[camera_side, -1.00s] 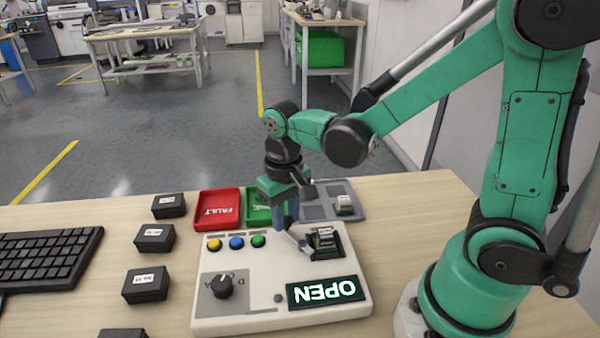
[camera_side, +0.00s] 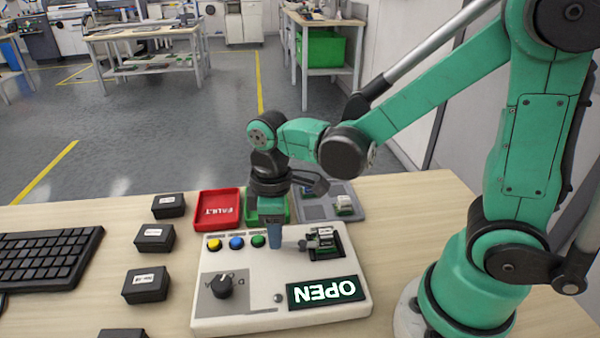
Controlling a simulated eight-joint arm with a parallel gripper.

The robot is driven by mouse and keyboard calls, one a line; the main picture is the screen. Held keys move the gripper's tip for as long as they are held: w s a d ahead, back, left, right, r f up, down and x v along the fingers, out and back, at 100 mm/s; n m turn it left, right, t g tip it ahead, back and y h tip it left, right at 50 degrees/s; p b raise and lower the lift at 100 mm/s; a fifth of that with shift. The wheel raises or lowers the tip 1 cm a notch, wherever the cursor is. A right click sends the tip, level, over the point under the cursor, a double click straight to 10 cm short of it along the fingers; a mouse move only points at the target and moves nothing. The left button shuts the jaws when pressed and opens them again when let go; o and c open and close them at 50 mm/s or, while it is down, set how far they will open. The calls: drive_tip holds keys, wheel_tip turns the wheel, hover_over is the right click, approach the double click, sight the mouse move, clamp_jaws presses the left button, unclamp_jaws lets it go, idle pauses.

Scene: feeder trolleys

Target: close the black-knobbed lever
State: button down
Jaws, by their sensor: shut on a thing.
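The control box (camera_side: 235,315) is a white panel on the wooden table. Its lit display (camera_side: 323,291) reads OPEN, upside down in this view. The lever (camera_side: 302,244) is a small grey and dark piece at the socket's left side, lying low towards my gripper. My gripper (camera_side: 276,244) points down beside it, with its fingers shut low over the panel. The black knob cannot be told apart at the fingers, which seem to cover the lever's end.
Yellow, blue and green buttons (camera_side: 237,242) stand just left of my gripper. A black dial (camera_side: 222,286) is at the panel's lower left. A red tray (camera_side: 216,205), green tray (camera_side: 283,207) and grey tray (camera_side: 349,215) lie behind. Black boxes (camera_side: 145,284) and a keyboard are left.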

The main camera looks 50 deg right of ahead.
drive_tip(key=shift+s+a+n, duration=0.2)
drive_tip(key=shift+n, duration=0.5)
drive_tip(key=c, duration=0.7)
unclamp_jaws()
drive_tip(key=shift+o, duration=0.2)
drive_tip(key=shift+r, duration=0.15)
drive_tip(key=shift+r, duration=2.65)
